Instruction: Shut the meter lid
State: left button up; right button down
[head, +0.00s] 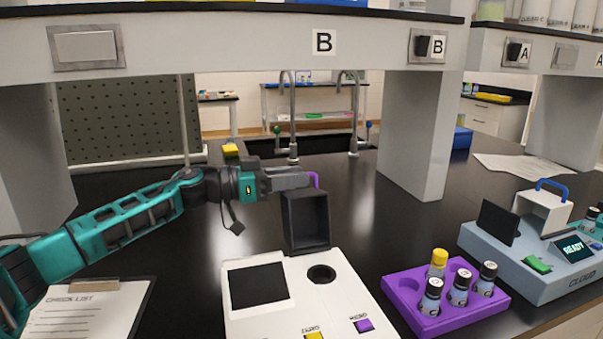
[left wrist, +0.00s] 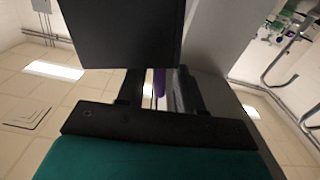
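The meter (head: 291,297) is a white box with a dark screen, a round well (head: 321,274), a yellow button and a purple button. Its dark, hollow lid (head: 305,222) stands open, upright behind the well, with a purple tab (head: 314,179) at its top. My left gripper (head: 305,180) reaches in from the left at the lid's top edge, next to the tab. In the left wrist view, the lid (left wrist: 120,35) fills the top, and the purple tab (left wrist: 159,82) shows between the open fingers, with a gap beside it. My right gripper is not in view.
A purple rack (head: 402,290) with several capped vials stands right of the meter. A blue-grey instrument (head: 530,262) is at far right. A checklist clipboard (head: 88,308) lies at left. A shelf (head: 240,45) spans above; two taps stand behind.

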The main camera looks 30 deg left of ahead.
pick_arm(q)
jog(key=shift+x, duration=1.1)
grip_shut()
